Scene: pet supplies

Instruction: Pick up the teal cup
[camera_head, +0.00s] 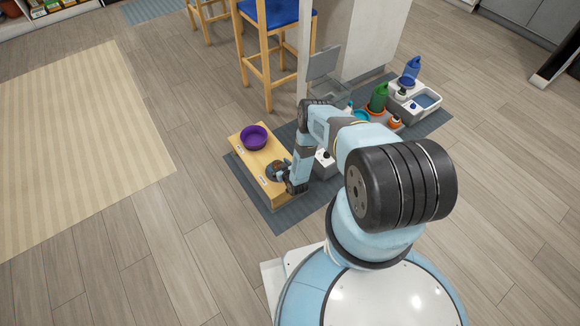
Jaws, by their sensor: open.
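A small teal item (361,115), which may be the teal cup, shows behind my arm among the supplies on the grey mat. It is partly hidden, and its full shape cannot be made out. My gripper (284,176) is open, low over the near end of the wooden bench, beside a small dark bowl (275,168) with brownish contents. The bowl is partly covered by my gripper, and I cannot tell whether they touch. The gripper is well to the left of the teal item.
A purple bowl (254,138) sits on the wooden bench (247,161). A blue-seated stool (270,16) stands behind. Open floor lies left.

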